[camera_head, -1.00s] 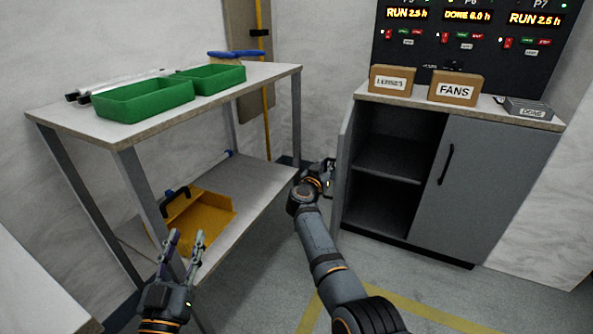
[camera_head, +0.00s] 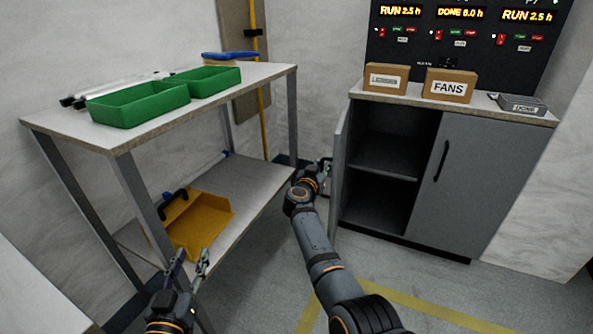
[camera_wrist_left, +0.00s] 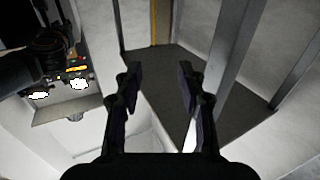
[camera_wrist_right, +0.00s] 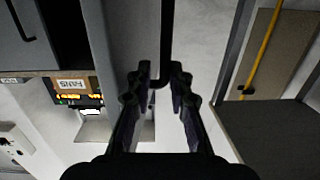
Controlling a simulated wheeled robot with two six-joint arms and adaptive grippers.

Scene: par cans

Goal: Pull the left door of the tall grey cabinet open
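The tall grey cabinet (camera_head: 475,190) stands at the right in the head view. Its left door (camera_head: 340,160) is swung well out and seen nearly edge-on, baring dark shelves. Its right door is closed. My right gripper (camera_head: 326,172) is at the outer face of the left door. In the right wrist view the dark bar handle (camera_wrist_right: 167,35) runs down between its fingers (camera_wrist_right: 161,75), which are drawn in close around it. My left gripper (camera_head: 192,257) is open and empty, low in front of the shelf table; its parted fingers show in the left wrist view (camera_wrist_left: 160,80).
Boxes, one marked FANS (camera_head: 449,86), sit on the cabinet top. Floor before the cabinet is clear.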

